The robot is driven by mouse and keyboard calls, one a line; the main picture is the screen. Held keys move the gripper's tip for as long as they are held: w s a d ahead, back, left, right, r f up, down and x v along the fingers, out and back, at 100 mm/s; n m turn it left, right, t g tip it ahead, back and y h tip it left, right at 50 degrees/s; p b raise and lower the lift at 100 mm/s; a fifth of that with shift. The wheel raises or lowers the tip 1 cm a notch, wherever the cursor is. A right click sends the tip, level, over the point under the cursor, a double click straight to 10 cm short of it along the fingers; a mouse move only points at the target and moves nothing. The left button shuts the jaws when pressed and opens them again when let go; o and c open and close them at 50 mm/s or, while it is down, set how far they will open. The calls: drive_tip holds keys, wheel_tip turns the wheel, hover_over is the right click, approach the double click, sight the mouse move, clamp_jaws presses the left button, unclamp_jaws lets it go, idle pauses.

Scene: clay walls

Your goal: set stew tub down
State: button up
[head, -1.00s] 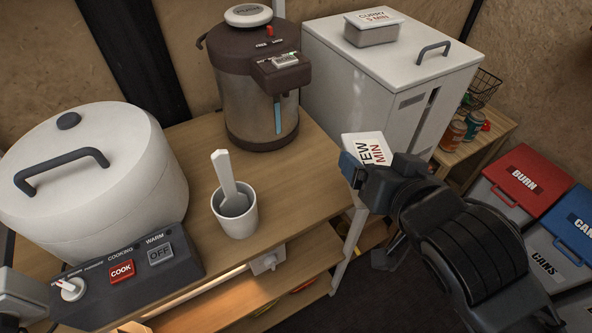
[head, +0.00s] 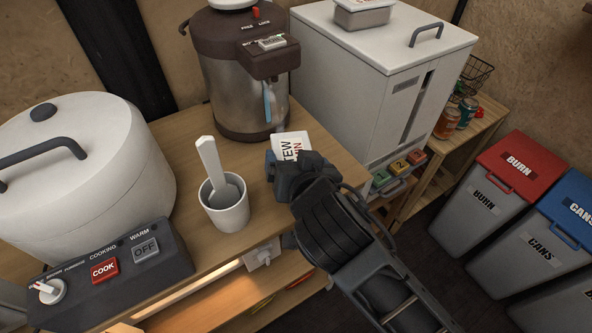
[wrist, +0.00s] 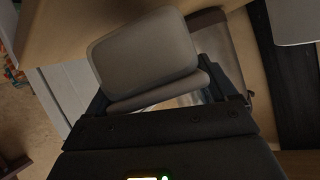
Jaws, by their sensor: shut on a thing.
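The stew tub (head: 292,146) has a white lid with "STEW" lettering, partly hidden by my gripper. My gripper (head: 280,162) is shut on it, over or at the right part of the wooden counter (head: 180,135), just in front of the metal hot-water pot. In the wrist view the tub (wrist: 145,55) is a grey rounded box between the fingers of my gripper (wrist: 165,100). I cannot tell whether the tub touches the counter.
A white cup with a spoon (head: 226,211) stands left of my gripper. The hot-water pot (head: 240,85) is behind. A big white cooker (head: 80,160) fills the left. A white cabinet (head: 375,80) with another tub (head: 362,14) on top stands right. Bins (head: 515,185) are far right.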

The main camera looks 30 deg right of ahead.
drive_tip(key=shift+f, duration=1.55)
drive_tip(key=shift+f, duration=0.15)
drive_tip(key=o, duration=1.2)
drive_tip(key=shift+r, duration=0.2)
drive_tip(key=b+v, duration=0.1)
drive_tip(key=v, duration=1.1)
drive_tip(key=shift+b, duration=0.4)
drive_tip(key=shift+s+d+f, duration=0.1)
